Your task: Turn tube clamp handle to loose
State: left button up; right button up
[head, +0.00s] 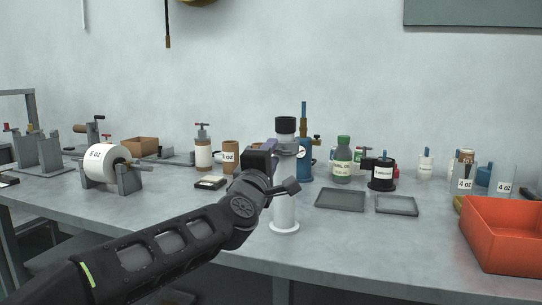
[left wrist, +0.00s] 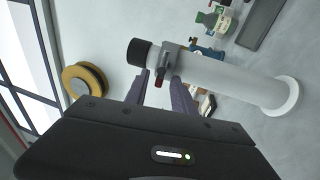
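A white tube (head: 285,209) with a black cap (head: 285,124) stands upright on a round white base (head: 284,227) near the middle of the table. In the left wrist view the tube (left wrist: 225,80) lies across the picture. A grey clamp (left wrist: 168,59) grips it below the black cap (left wrist: 139,52), and its short handle (left wrist: 159,79) has a red part. My left gripper (left wrist: 162,76) is open, with its purple fingers apart on either side of the handle. Contact cannot be told. In the head view my left gripper (head: 268,150) hides the clamp. My right gripper is not in view.
A blue cylinder with a gauge (head: 301,153) stands close behind the tube. Two grey trays (head: 340,200) and a green-capped bottle (head: 343,160) are to the right. An orange bin (head: 505,235) fills the right front. A paper roll (head: 107,165) sits at left.

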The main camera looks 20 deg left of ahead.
pick_arm(q)
jog(key=s+f, duration=0.1)
jog(key=s, duration=0.6)
jog(key=shift+s+f+b, duration=0.3)
jog(key=shift+s+b, duration=0.05)
